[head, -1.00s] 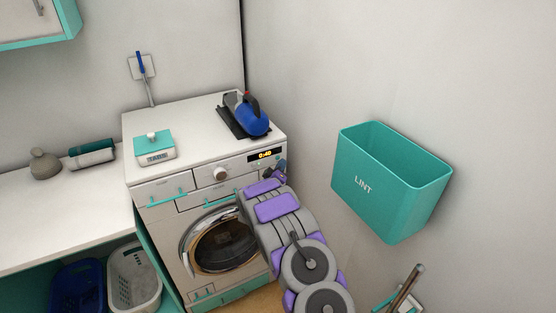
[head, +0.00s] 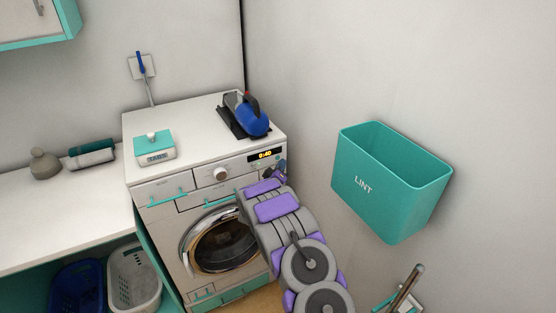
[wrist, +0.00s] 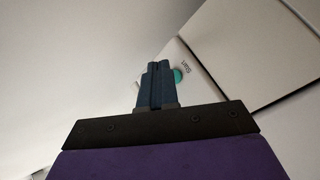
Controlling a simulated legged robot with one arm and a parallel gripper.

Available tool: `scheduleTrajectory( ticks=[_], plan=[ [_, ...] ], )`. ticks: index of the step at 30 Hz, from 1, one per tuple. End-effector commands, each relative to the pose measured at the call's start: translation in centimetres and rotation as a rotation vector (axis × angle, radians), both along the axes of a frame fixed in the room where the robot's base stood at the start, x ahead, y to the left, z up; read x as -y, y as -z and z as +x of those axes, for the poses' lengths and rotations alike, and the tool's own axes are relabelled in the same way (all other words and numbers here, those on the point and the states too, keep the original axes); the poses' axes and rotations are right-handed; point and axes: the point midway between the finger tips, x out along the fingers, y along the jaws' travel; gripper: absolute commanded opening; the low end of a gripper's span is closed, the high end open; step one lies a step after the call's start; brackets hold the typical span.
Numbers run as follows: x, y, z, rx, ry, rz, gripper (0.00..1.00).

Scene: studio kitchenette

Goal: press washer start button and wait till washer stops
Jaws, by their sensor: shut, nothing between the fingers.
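The white washer (head: 175,188) stands against the back wall with its round door (head: 220,245) closed. Its lit display (head: 265,155) reads about 0:40, and a round knob (head: 221,174) sits left of it. My gripper (head: 280,168) is at the right end of the control panel, just below the display, and hides that part in the head view. In the wrist view the shut, empty fingers (wrist: 157,68) point at the panel beside a teal button (wrist: 181,77) labelled "Start". The fingers cover part of the button, so I cannot tell whether they touch it.
A teal LINT bin (head: 388,185) hangs on the right wall. A counter (head: 55,215) with baskets below adjoins on the left. A handle (head: 408,285) stands at lower right.

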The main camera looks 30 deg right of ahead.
Motion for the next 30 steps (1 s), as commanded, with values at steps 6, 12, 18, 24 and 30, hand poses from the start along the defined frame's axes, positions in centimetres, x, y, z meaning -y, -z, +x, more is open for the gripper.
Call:
scheduleTrajectory(
  ticks=[6, 12, 18, 24, 30],
  plan=[
    [-0.1, -0.3, 0.6, 0.002, 0.000, 0.000, 0.00],
    [0.0, -0.3, 0.8, 0.002, 0.000, 0.000, 0.00],
    [0.0, -0.2, 0.8, 0.000, -0.001, -0.001, 0.00],
    [-0.1, -0.2, 1.0, 0.000, 0.000, 0.000, 0.00],
    [0.0, -0.2, 1.1, -0.001, -0.001, 0.000, 0.00]
  ],
)
